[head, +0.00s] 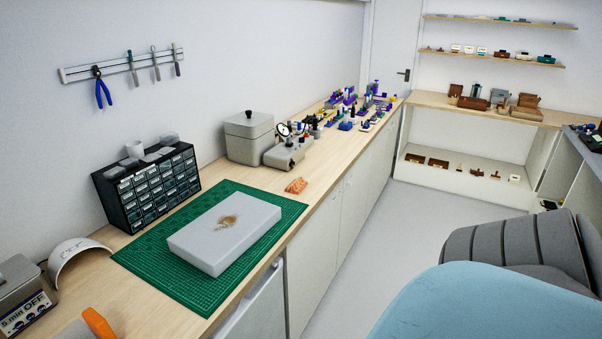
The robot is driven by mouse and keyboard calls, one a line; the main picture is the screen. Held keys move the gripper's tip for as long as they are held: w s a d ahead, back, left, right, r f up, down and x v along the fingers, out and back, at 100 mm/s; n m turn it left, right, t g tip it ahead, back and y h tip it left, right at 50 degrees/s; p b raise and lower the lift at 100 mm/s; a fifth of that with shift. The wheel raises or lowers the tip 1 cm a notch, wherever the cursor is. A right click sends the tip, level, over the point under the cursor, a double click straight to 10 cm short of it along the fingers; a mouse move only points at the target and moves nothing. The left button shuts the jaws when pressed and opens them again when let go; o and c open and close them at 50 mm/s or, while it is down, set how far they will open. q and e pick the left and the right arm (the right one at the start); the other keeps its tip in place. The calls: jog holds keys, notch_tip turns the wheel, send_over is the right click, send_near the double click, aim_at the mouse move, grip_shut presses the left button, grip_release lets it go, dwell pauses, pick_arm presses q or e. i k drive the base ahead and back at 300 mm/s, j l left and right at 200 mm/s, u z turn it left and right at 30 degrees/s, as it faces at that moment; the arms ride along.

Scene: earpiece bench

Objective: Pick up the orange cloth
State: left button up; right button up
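The orange cloth (296,186) is a small crumpled piece. It lies on the wooden bench top (325,172) near its front edge, just past the far right corner of the green cutting mat (289,212). It looks apart from the mat. Nothing covers it in the head view. Neither of my grippers is in view.
A grey slab (205,252) with a brown stain lies on the mat. Behind the cloth stand a grey device with a gauge (288,153) and a grey lidded box (249,137). A drawer cabinet (148,183) stands left. A light blue surface (490,305) fills the lower right.

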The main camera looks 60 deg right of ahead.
aim_at(298, 183)
jog(key=z, duration=1.75)
jog(key=i+l+u, duration=0.1)
jog(key=i+l, duration=0.45)
jog(key=i+l+u, duration=0.15)
jog(key=i+l, duration=0.15)
jog(key=l, duration=0.15)
jog(key=i+l+u, duration=0.1)
jog(key=i+l, duration=0.15)
jog(key=i+l+u, duration=0.1)
jog(key=i+l, duration=0.15)
jog(key=l, duration=0.25)
jog(key=i+l, duration=0.2)
jog(key=l, duration=0.2)
jog(key=i+l+u, duration=0.15)
jog(key=l, duration=0.25)
jog(key=i+l+u, duration=0.1)
jog(key=i+l, duration=0.2)
jog(key=l, duration=0.15)
